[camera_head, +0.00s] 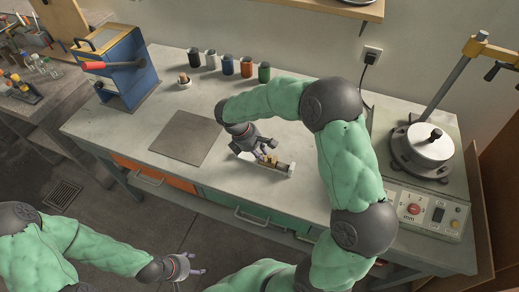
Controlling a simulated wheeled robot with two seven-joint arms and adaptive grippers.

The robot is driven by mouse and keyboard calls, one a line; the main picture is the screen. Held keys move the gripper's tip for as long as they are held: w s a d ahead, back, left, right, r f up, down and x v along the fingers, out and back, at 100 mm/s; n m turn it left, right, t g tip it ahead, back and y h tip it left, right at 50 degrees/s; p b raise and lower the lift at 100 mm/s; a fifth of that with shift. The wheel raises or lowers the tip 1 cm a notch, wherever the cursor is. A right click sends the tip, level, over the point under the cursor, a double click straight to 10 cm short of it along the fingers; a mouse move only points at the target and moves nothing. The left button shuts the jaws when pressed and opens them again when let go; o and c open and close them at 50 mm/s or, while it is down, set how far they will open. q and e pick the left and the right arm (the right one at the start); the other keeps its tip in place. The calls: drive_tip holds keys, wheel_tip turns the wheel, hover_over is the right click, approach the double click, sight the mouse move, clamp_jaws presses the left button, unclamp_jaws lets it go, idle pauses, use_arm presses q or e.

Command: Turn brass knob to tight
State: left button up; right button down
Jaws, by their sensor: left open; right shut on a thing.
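A small brass-coloured knob (271,160) shows at the fingertips of my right gripper (265,153), on a metal fitting (282,166) lying on the bench. My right arm reaches over the bench from the right and the gripper is shut on the knob. The fingers hide part of the knob, and any tight marking is too small to read. My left gripper (192,267) is open and empty, in front of the bench at the bottom, well apart from the fitting.
A flat grey plate (186,138) lies left of the fitting on the concrete bench (120,124). Several coloured cups (228,65) stand along the back. A blue machine (128,72) with a red-handled lever stands at left, and a round-lidded machine (425,145) at right.

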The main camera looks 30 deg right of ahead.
idle(0.3)
drive_tip(key=c, duration=1.2)
unclamp_jaws()
drive_tip(key=v, duration=1.2)
